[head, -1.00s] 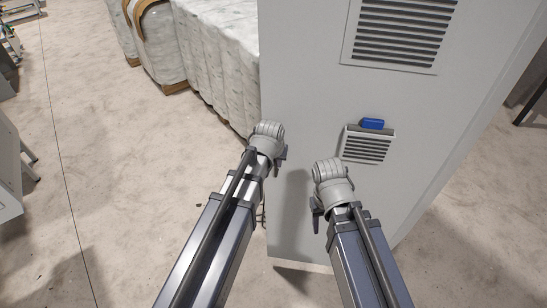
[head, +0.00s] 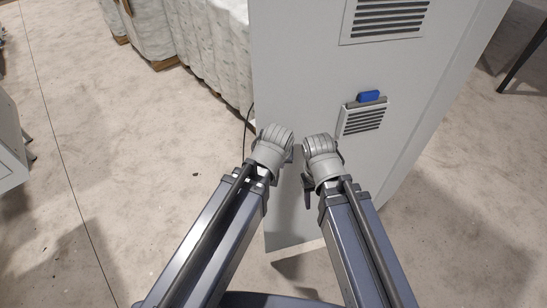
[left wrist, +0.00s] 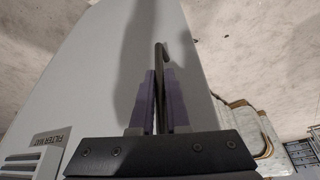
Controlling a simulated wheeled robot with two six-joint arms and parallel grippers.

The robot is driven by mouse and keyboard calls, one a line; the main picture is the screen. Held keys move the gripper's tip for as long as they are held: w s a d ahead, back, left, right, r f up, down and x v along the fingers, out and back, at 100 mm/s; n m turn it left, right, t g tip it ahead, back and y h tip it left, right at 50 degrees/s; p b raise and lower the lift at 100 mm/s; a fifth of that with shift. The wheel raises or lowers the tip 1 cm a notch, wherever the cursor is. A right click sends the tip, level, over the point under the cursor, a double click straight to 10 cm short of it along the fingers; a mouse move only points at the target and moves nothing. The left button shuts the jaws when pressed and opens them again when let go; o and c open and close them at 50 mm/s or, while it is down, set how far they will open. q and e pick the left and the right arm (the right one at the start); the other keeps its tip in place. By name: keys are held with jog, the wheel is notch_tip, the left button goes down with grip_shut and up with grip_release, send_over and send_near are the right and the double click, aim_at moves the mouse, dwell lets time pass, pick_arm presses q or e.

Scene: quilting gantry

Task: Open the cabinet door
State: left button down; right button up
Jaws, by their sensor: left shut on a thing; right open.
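The tall grey cabinet (head: 290,80) stands ahead of me, its door face towards me. Its door also fills much of the left wrist view (left wrist: 100,70) and looks flush, though I cannot tell if it is ajar. In that view my left gripper (left wrist: 160,80) has its purple fingers shut on a dark, slim, bent handle (left wrist: 160,52) at the door. In the head view the left fingers and handle are hidden behind my wrist. My right gripper (head: 307,188) is open and empty, beside the left one in front of the door, its fingers mostly hidden.
The door carries an upper vent (head: 388,18) and a small vent (head: 363,119) with a blue item (head: 369,96) on top. Pale wrapped rolls (head: 205,45) stand behind to the left. A dark table leg (head: 522,62) is at far right.

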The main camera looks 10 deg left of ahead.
pick_arm(q)
jog(key=shift+s+d, duration=0.45)
jog(key=shift+s, duration=0.15)
pick_arm(e)
jog(key=shift+s, duration=0.3)
pick_arm(q)
jog(key=c, duration=0.9)
grip_release()
jog(key=shift+r, duration=0.15)
pick_arm(e)
jog(key=shift+r, duration=0.15)
pick_arm(q)
notch_tip(320, 180, up, 10)
jog(key=p, duration=1)
pick_arm(e)
notch_tip(320, 180, up, 10)
jog(key=shift+f, duration=0.2)
